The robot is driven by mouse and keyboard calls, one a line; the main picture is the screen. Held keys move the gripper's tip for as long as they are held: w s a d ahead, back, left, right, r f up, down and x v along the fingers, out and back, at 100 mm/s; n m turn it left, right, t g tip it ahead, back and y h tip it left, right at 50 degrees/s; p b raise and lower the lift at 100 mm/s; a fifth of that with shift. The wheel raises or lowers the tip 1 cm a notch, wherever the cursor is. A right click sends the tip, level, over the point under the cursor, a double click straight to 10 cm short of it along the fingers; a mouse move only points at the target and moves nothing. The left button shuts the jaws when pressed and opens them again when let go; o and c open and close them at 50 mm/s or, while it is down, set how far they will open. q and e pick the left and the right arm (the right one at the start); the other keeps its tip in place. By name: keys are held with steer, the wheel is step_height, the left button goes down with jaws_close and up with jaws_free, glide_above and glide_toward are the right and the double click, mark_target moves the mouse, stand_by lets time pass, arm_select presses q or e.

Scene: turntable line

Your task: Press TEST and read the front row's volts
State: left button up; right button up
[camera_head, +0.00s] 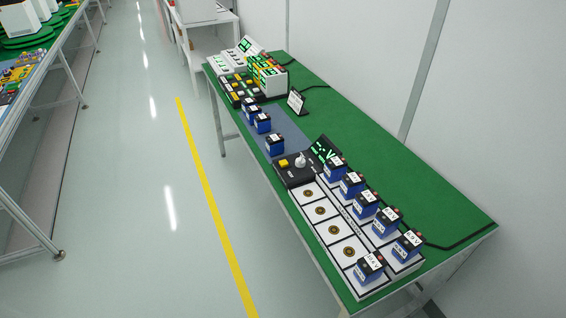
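A black tester box (296,170) stands on the green table, with a yellow button (284,163) and a white knob (300,160). I cannot read any label on the button. A tilted black display (324,150) behind the box shows green characters ending in V; I cannot read a clear number. A white slotted tray (322,228) extends from the box toward me. Its row at the table's front edge has several bare round contacts and one blue battery (369,269) at the near end. The other row holds several blue batteries (365,205) with white labels. Neither gripper is in view.
Several more blue batteries (274,145) stand on a grey-blue mat (288,130) farther along. Beyond are a small sign (296,101) and devices with green displays (266,75). A black cable runs behind the tray. The aisle floor left of the table is clear.

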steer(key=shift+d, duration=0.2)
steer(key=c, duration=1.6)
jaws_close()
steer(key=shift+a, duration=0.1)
